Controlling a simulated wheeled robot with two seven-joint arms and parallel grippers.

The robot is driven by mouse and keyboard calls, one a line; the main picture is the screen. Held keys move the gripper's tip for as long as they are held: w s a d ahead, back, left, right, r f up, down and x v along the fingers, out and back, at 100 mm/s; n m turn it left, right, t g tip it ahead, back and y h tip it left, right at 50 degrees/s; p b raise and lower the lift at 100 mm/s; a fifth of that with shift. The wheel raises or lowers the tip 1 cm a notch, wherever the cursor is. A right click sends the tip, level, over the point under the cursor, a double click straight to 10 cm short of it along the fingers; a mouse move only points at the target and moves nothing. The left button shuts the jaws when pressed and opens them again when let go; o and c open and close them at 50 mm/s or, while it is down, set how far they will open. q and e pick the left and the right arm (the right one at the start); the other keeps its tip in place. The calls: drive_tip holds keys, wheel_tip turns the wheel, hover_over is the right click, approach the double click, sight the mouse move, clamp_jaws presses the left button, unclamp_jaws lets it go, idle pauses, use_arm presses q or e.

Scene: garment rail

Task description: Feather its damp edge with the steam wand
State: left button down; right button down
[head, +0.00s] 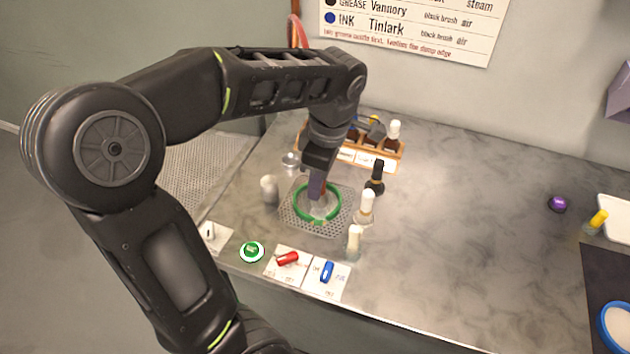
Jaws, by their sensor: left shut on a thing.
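A green hoop (336,210) with pale cloth inside lies on a perforated metal plate (345,222) on the grey counter. My left gripper (317,190) points down over the hoop, shut on a slim brownish tool (323,187). The tool is mostly hidden by the fingers, so I cannot tell whether it is the steam wand or whether its lower end touches the cloth. The damp edge is too small to make out. My right gripper is not in view.
Bottles stand close right of the plate: a black one (375,178) and white-topped ones (364,210). A wooden rack (388,158) stands behind. Red (288,258) and blue (327,271) items lie on cards in front. The counter's middle right is clear.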

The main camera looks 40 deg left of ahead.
use_arm(q)
drive_tip(key=shift+w+d, duration=0.5)
drive_tip(key=shift+w, duration=0.3)
drive_tip(key=shift+w, duration=0.1)
drive_tip(key=shift+w+p, duration=0.35)
drive_tip(key=shift+w, duration=0.75)
wheel_tip(320, 180, up, 7)
drive_tip(key=p, duration=0.5)
drive_tip(key=shift+a, duration=0.1)
